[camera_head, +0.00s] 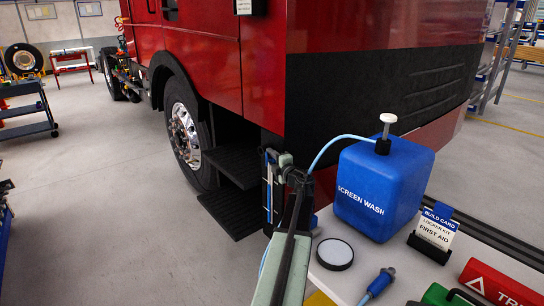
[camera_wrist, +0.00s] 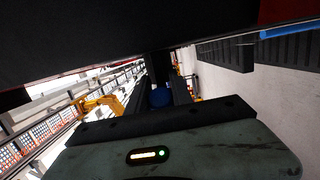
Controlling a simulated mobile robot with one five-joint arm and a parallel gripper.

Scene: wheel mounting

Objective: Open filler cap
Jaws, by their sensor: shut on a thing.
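My gripper (camera_wrist: 160,88) is shut on a small round blue cap (camera_wrist: 159,97), which shows between the two dark fingers in the wrist view. I take it to be the filler cap; its far side and its seat are hidden. In the head view my wrist is at the lower front corner of the red truck (camera_head: 385,25), beside the black lower panel (camera_head: 390,100). The fingertips and the cap cannot be made out there. Whether the cap is turned or loose cannot be told.
A blue screen wash container (camera_head: 385,190) with a white-topped pump and a pale blue hose (camera_head: 335,140) stands on a bench right of my arm. Black steps (camera_head: 235,205) are left of my wrist.

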